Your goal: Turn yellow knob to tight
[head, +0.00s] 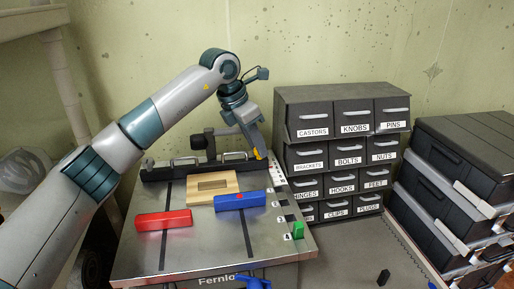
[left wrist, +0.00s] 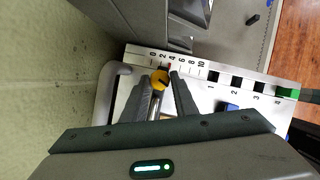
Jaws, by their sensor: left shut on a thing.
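The yellow knob (left wrist: 159,80) shows in the left wrist view, next to a printed scale (left wrist: 178,61) running from 0 to 10. A dark line marks the knob's face, and a small red mark sits on the scale near its lower numbers. My left gripper (left wrist: 163,88) is shut on the knob, with a dark finger on either side of it. In the head view, my left gripper (head: 259,154) is at the back right corner of the metal bench (head: 190,258), and it largely hides the knob.
A red block (head: 164,220), a blue block (head: 240,201) and a wooden frame (head: 203,195) lie on the bench. A green piece (head: 298,230) sits at its right edge. Labelled grey drawers (head: 306,95) stand close behind on the right, with black cases (head: 455,150) beyond.

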